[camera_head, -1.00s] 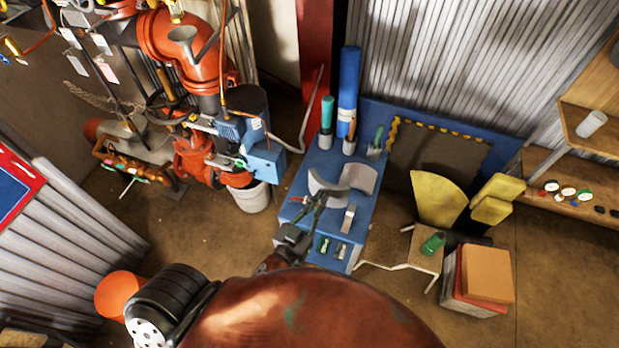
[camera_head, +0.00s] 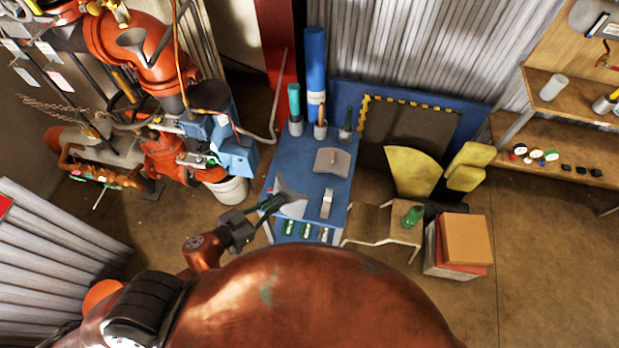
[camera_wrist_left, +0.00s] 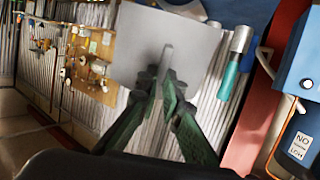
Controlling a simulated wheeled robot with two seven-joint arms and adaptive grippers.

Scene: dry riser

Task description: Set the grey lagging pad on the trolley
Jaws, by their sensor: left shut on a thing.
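A grey pad (camera_head: 290,206) is in my left gripper (camera_head: 272,205), at the front left part of the blue trolley (camera_head: 288,160) in the head view. The wrist view shows the jaws (camera_wrist_left: 168,85) shut on a tab of this wide pale grey pad (camera_wrist_left: 190,50). I cannot tell whether the pad touches the trolley top. A second, similar grey pad (camera_head: 332,161) with a small handle lies on the trolley top, apart from the gripper. My right gripper is not in view.
At the trolley's back stand a teal cylinder (camera_head: 294,103), a tall blue roll (camera_head: 316,75) and other holders. A grey-handled tool (camera_head: 327,203) lies on its right side, green items (camera_head: 290,229) at its front. Red pipework (camera_head: 165,150) is left; a low stool (camera_head: 405,226) is right.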

